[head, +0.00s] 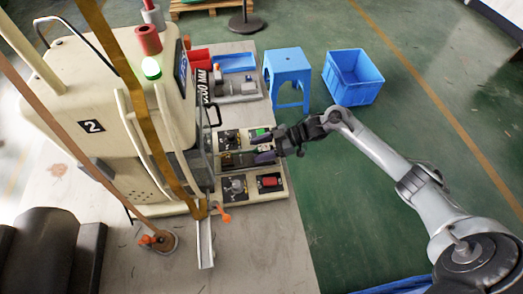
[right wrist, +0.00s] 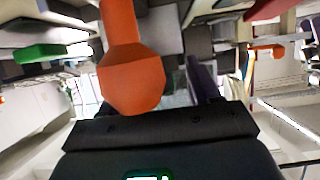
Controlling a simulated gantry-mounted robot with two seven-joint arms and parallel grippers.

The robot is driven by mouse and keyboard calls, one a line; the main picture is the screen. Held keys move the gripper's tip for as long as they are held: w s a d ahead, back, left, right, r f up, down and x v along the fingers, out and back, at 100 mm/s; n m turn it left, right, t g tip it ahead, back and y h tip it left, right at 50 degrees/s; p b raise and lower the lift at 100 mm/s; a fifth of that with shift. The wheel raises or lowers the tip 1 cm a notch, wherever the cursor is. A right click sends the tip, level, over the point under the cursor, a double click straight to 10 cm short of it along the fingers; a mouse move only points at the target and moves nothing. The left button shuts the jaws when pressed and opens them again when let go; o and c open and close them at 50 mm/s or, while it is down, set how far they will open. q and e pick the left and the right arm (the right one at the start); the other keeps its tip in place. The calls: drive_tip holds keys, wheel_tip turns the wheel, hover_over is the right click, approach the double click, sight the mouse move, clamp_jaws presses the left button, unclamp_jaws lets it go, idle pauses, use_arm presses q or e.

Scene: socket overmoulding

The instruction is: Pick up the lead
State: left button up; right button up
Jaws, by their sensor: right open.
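My right gripper (head: 268,147) reaches in from the right, over the front of the cream machine. Its two dark fingers are open and spread apart. In the right wrist view a dark finger (right wrist: 204,82) shows right of centre. A large orange piece (right wrist: 131,72) hangs close to the camera there and covers part of the space between the fingers. I cannot tell whether it touches them. I cannot make out for certain which thing is the lead. My left gripper is not in view.
The cream machine (head: 105,135) stands at left. Its front panels hold a green button (head: 263,132) and a red button (head: 270,182). An orange handle (head: 227,217) juts out below. A blue stool (head: 287,68) and a blue crate (head: 353,77) stand behind on open green floor.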

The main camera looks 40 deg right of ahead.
drive_tip(key=c, duration=1.1)
drive_tip(key=shift+o, duration=0.2)
